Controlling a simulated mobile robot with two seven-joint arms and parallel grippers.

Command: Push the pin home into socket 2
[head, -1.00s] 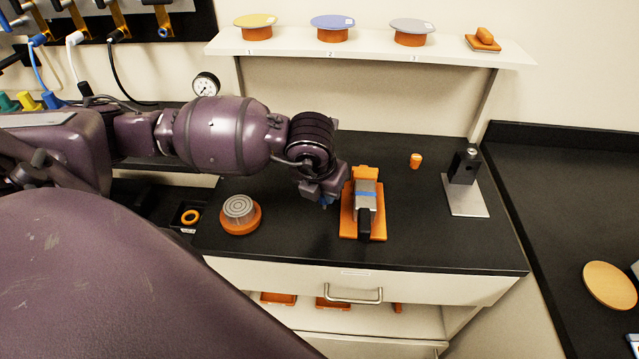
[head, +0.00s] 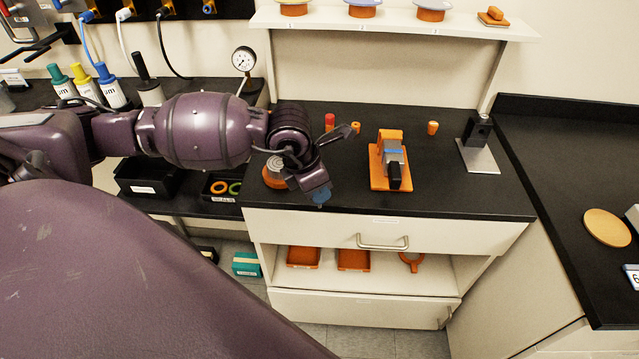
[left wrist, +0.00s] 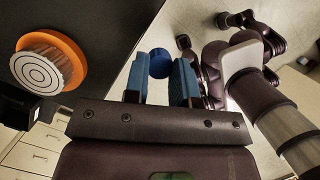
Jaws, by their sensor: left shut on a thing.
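My left gripper (head: 318,196) hangs at the front left edge of the black bench, in front of the round metal piece on an orange base (head: 275,172). In the left wrist view its blue fingers stand either side of a blue round-ended piece (left wrist: 160,62) and grip it. Whether this piece is the pin cannot be told; most of it is hidden. An orange fixture (head: 378,181) with a grey block and black end stands to the right, apart from the gripper. No socket marked 2 can be made out. My right gripper is not seen.
A red cylinder (head: 330,122), a small orange cylinder (head: 433,128) and a black post on a metal plate (head: 480,157) stand on the bench. A numbered shelf (head: 385,22) hangs behind. A drawer handle (head: 383,243) projects below. The bench's front right is clear.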

